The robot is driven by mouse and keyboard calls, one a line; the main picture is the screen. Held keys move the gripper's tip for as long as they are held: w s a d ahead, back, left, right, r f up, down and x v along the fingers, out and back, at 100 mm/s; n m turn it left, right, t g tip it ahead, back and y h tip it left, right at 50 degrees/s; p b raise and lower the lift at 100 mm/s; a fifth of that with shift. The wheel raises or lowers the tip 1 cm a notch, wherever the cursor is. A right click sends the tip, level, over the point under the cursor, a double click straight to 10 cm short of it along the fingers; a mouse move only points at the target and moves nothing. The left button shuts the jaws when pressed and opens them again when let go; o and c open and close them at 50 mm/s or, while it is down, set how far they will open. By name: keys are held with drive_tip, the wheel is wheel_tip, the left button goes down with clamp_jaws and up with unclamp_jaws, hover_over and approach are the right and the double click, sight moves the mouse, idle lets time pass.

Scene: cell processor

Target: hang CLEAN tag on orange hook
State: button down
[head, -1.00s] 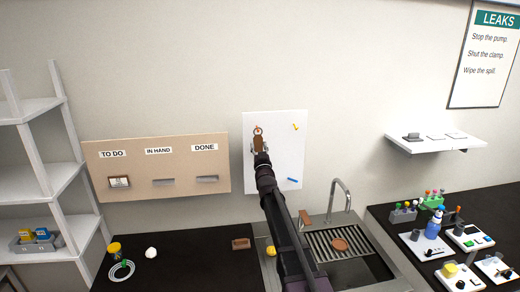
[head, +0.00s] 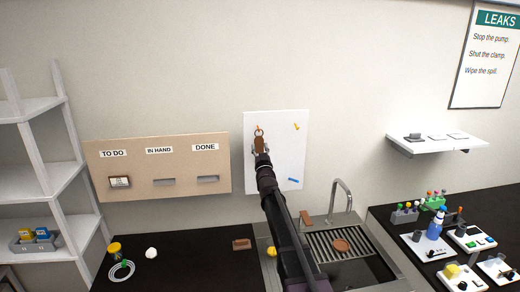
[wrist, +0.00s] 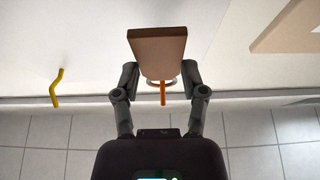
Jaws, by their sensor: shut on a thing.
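My gripper (head: 260,152) is raised in front of the white wall panel and shut on a brown tag (head: 260,143). In the wrist view the tag (wrist: 157,47) sits between the two fingertips (wrist: 160,76), with a pale ring at its narrow end. The orange hook (wrist: 162,96) appears at that ring. In the head view the ring stands above the tag, at the orange hook (head: 258,127). I cannot tell whether the ring is around the hook or only in front of it. No lettering on the tag is readable.
The white panel (head: 288,160) also bears a yellow hook (head: 296,127) and a blue hook (head: 293,180). A tan board (head: 130,185) with TO DO, IN HAND and DONE slots is to the left. The sink and tap (head: 341,195) lie below right.

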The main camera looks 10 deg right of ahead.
drive_tip(key=shift+f, duration=0.1)
idle(0.3)
drive_tip(key=shift+c, duration=0.4)
unclamp_jaws()
drive_tip(key=shift+o, duration=0.4)
drive_tip(key=shift+s, duration=0.1)
drive_tip(key=b+v, duration=0.3)
drive_tip(key=v, duration=0.4)
idle(0.4)
drive_tip(key=shift+f, duration=0.1)
idle(0.8)
